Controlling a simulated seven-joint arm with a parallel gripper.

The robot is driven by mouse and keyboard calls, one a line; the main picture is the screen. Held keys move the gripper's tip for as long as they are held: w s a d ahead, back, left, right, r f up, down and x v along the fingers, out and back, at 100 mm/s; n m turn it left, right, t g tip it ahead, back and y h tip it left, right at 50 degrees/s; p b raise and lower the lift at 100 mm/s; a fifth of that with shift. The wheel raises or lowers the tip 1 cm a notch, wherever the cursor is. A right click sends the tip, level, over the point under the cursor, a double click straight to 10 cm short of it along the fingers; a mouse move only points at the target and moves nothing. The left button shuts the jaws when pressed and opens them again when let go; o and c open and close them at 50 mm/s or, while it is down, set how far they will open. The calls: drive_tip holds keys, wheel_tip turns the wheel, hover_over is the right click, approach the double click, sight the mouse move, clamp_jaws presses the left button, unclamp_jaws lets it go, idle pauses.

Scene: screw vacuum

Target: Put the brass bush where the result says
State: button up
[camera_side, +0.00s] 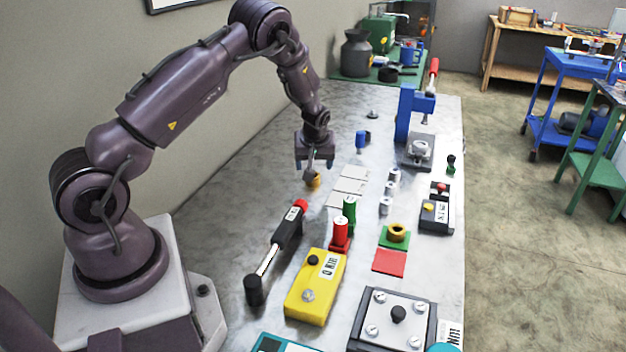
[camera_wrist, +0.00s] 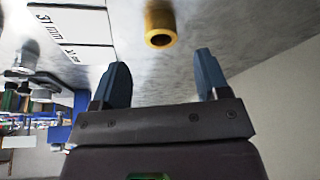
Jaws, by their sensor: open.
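A brass bush (camera_side: 314,182) stands on the grey worktop just below my gripper (camera_side: 315,166), left of the pale cards. In the wrist view, the hollow brass bush (camera_wrist: 160,25) lies just beyond and between the fingertips of my gripper (camera_wrist: 160,68). The fingers are apart with nothing between them. A second brass-coloured ring (camera_side: 397,232) sits on a green square (camera_side: 386,243). An empty red square (camera_side: 389,262) lies in front of it. White cards (camera_side: 350,180) lie right of the first bush; one card in the wrist view (camera_wrist: 70,22) reads "31 mm".
A blue press-like stand (camera_side: 405,115) is behind to the right. Small grey cylinders (camera_side: 390,190), a red cylinder (camera_side: 340,235) and a green one (camera_side: 349,210) stand nearby. A yellow box (camera_side: 316,285) and a black-and-red tool (camera_side: 290,228) are in front. The worktop left of the bush is clear.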

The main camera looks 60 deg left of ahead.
drive_tip(key=shift+x, duration=2.75)
drive_tip(key=c, duration=1.2)
drive_tip(key=shift+r, duration=0.1)
